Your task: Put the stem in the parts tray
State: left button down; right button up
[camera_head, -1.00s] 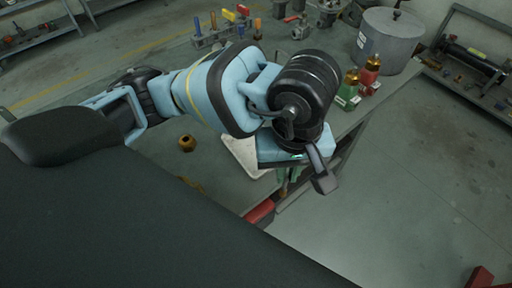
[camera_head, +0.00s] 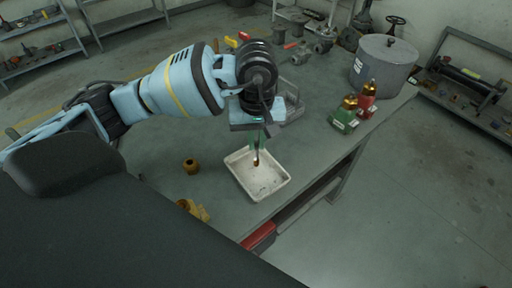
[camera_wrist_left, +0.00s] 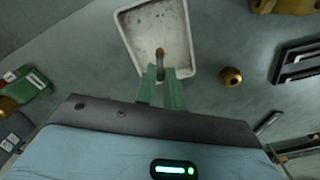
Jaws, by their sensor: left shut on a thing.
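The stem (camera_head: 256,160) is a thin dark rod with a brownish end. My left gripper (camera_head: 257,149) has green fingers and is shut on the stem, which points down over the white parts tray (camera_head: 272,190). In the left wrist view the stem (camera_wrist_left: 160,57) sticks out between the fingertips (camera_wrist_left: 161,76), against the tray (camera_wrist_left: 127,36). I cannot tell whether its lower end touches the tray floor. The tray lies on the grey workbench and looks otherwise empty. My right gripper is out of view.
A brass nut (camera_head: 190,166) and a yellow-brown part (camera_head: 192,209) lie left of the tray.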

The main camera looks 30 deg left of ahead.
pick_arm(q)
jog(key=shift+f, duration=1.75)
jog(key=shift+f, duration=0.2)
jog(key=c, duration=1.5)
grip_release()
jog(key=shift+r, duration=0.1)
notch_tip(320, 180, up, 12)
jog(key=shift+r, duration=0.1)
